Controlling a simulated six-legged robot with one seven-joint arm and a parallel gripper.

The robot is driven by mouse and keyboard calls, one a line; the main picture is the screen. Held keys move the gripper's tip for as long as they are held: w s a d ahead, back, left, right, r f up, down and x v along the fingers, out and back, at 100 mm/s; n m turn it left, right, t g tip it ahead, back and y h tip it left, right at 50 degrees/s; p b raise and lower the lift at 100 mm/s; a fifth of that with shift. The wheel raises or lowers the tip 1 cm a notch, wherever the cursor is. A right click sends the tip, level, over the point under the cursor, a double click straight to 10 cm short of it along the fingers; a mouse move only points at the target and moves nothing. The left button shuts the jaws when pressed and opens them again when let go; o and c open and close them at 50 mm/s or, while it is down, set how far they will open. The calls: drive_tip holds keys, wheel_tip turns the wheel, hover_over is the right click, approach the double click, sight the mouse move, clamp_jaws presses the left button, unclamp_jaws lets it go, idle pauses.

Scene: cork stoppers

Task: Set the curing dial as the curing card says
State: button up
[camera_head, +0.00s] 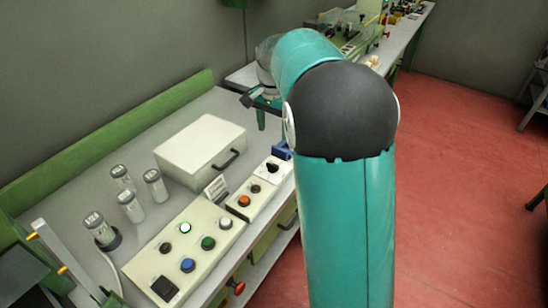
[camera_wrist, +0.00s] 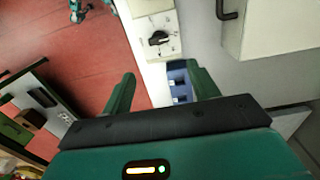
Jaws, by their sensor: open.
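A black dial knob (camera_head: 272,168) sits on a white plate at the far end of the row of control panels. It also shows in the wrist view (camera_wrist: 158,39), its pointer lying roughly sideways, with small marks around it. A small white card (camera_head: 215,188) with dark print stands by the panels; its words are too small to read. My gripper (camera_wrist: 162,72) is open and empty. Its two green fingers stand apart, short of the dial in the wrist picture and not touching it. In the head view my arm hides much of the gripper's area.
A blue open bin (camera_wrist: 178,78) lies beside the dial plate. A white box (camera_head: 202,150) with a black handle stands close by. A larger button panel (camera_head: 190,245), an orange button (camera_head: 244,201) and several glass jars (camera_head: 131,206) are on the bench. Red floor (camera_head: 455,130) is open at right.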

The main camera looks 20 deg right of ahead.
sight(273, 164)
drive_tip(key=f, duration=1.1)
drive_tip(key=shift+s+a+f, duration=0.25)
drive_tip(key=shift+s, duration=0.1)
drive_tip(key=shift+w+f, duration=0.1)
drive_tip(key=shift+f, duration=0.35)
drive_tip(key=c, duration=1)
